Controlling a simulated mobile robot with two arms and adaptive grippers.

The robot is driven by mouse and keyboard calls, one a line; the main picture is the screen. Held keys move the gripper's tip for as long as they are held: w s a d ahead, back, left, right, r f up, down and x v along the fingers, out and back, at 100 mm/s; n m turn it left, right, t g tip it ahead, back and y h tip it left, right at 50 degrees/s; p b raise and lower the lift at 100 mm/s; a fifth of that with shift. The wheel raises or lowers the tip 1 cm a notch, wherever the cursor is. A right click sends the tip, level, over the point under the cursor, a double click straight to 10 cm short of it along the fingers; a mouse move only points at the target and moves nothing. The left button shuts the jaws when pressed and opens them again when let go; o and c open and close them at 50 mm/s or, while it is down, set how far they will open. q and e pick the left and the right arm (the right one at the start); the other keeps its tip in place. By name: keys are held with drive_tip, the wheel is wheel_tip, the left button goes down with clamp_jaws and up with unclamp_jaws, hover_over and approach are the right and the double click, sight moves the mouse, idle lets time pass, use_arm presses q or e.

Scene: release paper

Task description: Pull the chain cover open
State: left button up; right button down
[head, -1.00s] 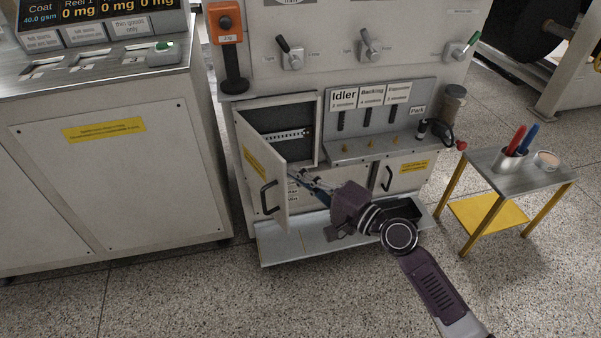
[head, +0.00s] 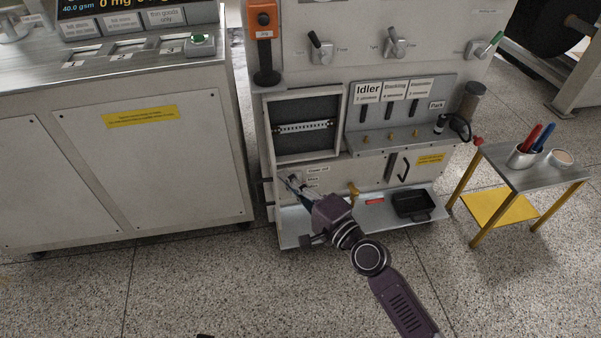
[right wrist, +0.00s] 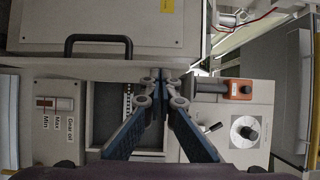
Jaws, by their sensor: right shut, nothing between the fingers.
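My right gripper (head: 291,181) is below the opening's lower left corner. Its blue fingers (right wrist: 162,78) are shut and empty, apart from the handle.
A lower door with a black handle (head: 404,167) is closed. A metal ledge (head: 300,236) with a black tray (head: 413,205) juts out below. A control console (head: 150,180) stands left, a small side table (head: 515,170) right. Speckled floor is free in front.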

sight(257, 184)
use_arm(q)
wheel_tip(257, 184, down, 6)
drive_tip(key=s+p, duration=0.1)
drive_tip(key=s, duration=0.1)
drive_tip(key=shift+s+a+p, duration=0.15)
drive_tip(key=shift+s+p, duration=0.15)
drive_tip(key=shift+s, duration=0.1)
use_arm(e)
drive_tip(key=a, duration=0.7)
drive_tip(key=shift+s+a, duration=0.3)
drive_tip(key=shift+s, duration=0.05)
use_arm(q)
drive_tip(key=shift+f, duration=0.1)
use_arm(e)
drive_tip(key=shift+d, duration=0.15)
